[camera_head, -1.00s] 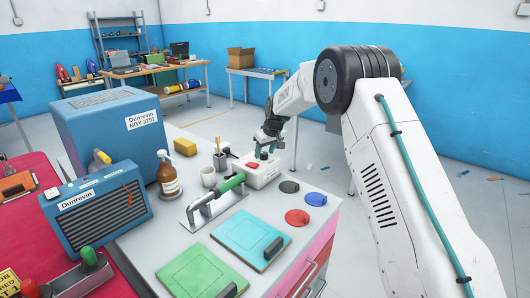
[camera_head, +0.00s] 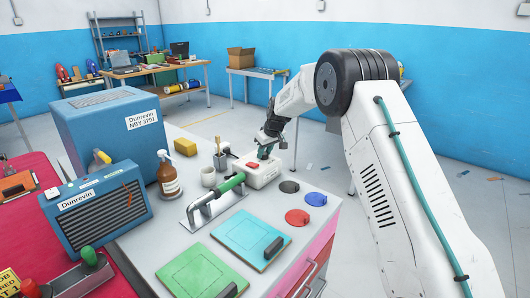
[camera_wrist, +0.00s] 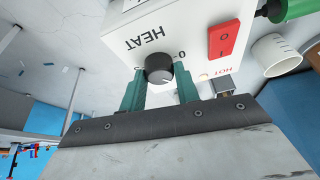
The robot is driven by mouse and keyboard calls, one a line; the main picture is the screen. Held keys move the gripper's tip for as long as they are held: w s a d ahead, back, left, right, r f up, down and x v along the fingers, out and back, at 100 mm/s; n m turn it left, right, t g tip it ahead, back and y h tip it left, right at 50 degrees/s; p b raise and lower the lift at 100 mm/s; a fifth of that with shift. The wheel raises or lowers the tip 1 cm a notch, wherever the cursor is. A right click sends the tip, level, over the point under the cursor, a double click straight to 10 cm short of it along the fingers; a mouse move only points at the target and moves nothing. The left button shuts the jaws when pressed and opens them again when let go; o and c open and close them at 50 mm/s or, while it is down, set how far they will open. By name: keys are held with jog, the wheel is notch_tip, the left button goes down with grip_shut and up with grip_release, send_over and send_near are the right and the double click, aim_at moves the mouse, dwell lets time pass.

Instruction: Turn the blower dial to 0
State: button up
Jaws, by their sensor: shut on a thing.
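The white blower box (camera_head: 263,174) sits on the grey worktop, with a green-handled tool attached on its left. In the wrist view its face (camera_wrist: 190,30) reads HEAT, with a red rocker switch (camera_wrist: 229,39) and a small HOT lamp. In the head view my gripper (camera_head: 265,150) hides the dial.
A white cup (camera_head: 208,177), a brush pot and a brown bottle (camera_head: 169,178) stand left of the box. A large blue unit (camera_head: 112,135) stands behind. Coloured discs (camera_head: 297,217) and flat boards (camera_head: 251,238) lie in front.

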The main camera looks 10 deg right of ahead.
jog(key=n, duration=0.2)
jog(key=n+g+y, duration=0.1)
jog(key=n, duration=0.2)
jog(key=shift+w+d+y, duration=0.15)
jog(key=shift+y, duration=0.15)
jog(key=n+g, duration=0.1)
jog(key=n, duration=0.1)
jog(key=n+g, duration=0.1)
jog(key=n, duration=0.2)
jog(key=shift+w+n+y, duration=0.15)
jog(key=shift+n+y, duration=0.15)
jog(key=shift+y, duration=0.1)
jog(key=o, duration=1)
jog(key=shift+c, duration=0.2)
jog(key=v, duration=0.7)
jog(key=shift+d+r, duration=0.25)
jog(key=shift+r, duration=0.1)
jog(key=shift+w, duration=0.1)
